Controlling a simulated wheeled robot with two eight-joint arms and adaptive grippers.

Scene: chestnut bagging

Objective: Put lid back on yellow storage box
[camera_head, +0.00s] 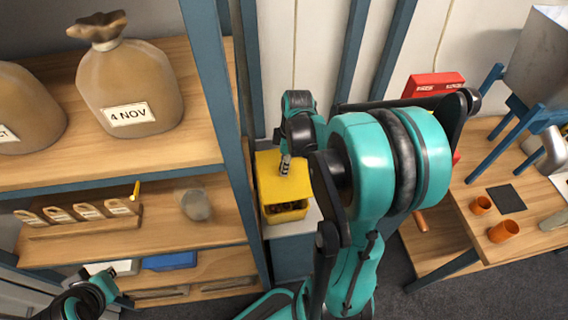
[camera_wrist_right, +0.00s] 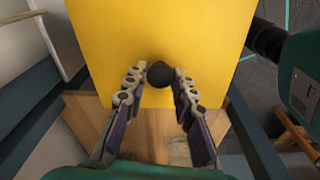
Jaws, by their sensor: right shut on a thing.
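The yellow storage box (camera_head: 285,215) stands beside the shelf post, with dark contents showing at its front. Its yellow lid (camera_head: 272,182) is above it; I cannot tell whether the lid touches the rim. In the right wrist view the flat yellow lid (camera_wrist_right: 210,35) fills the upper middle. My right gripper (camera_head: 285,165) is over the lid, and its fingers (camera_wrist_right: 159,80) are shut on the lid's black knob (camera_wrist_right: 160,74). My left gripper (camera_head: 98,292) is low at the left edge; its fingertips are not clear.
A blue post (camera_head: 215,80) stands close left of the box. At right, a bench (camera_head: 490,220) holds orange cups (camera_head: 506,231).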

